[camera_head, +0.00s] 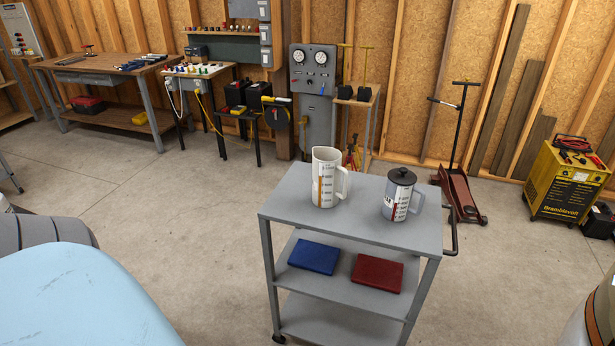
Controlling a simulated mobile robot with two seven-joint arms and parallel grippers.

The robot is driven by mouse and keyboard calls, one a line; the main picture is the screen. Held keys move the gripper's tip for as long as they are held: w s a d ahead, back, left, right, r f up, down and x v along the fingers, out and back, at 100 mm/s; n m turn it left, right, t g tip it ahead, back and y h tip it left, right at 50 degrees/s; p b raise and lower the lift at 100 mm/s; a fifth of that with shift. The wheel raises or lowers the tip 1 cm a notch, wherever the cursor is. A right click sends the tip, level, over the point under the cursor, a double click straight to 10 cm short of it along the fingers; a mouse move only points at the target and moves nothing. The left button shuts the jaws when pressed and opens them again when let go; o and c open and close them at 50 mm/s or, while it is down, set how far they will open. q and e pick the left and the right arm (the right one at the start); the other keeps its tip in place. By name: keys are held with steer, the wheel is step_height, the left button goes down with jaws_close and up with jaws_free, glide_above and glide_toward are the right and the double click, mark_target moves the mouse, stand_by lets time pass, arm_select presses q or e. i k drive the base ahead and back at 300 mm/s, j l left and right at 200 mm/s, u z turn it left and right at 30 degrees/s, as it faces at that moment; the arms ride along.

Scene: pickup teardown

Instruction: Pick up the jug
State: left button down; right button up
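A white jug (328,180) with dark measuring marks, an orange stripe and a handle on its right side stands upright on the top of a grey cart (285,208). Its top looks open. A second jug-like container (394,204) stands upright to its right, apart from it. This one has a black lid with a knob, a red stripe, printed marks and a handle on its right side. Neither of my grippers is in view, and nothing touches either container.
The cart's middle shelf holds a blue flat box (314,256) and a red flat box (377,273). A light blue rounded surface (80,300) fills the lower left. A yellow machine (565,183) and a red floor jack (457,195) stand at the right.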

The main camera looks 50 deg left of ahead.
mark_target(327, 168)
steer(key=k+j+u, duration=0.1)
steer(key=k+j, duration=0.6)
steer(key=j, duration=0.15)
steer(key=k+j+u, duration=0.15)
steer(key=k+j, duration=0.55)
steer(key=j, duration=0.2)
steer(key=k+j+u, duration=0.15)
steer(key=k+j, duration=0.15)
steer(key=j, duration=0.15)
steer(key=i+l+z, duration=0.15)
steer(key=i+l, duration=0.25)
steer(key=i+j+z, duration=0.3)
steer(key=i, duration=0.25)
steer(key=i+j+z, duration=0.25)
steer(key=i+j, duration=0.2)
steer(key=i+j+z, duration=0.1)
steer(key=j, duration=0.2)
steer(key=i+j, duration=0.15)
steer(key=j, duration=0.2)
steer(key=i+j+z, duration=0.15)
steer(key=j, duration=0.5)
steer(key=i+z, duration=0.05)
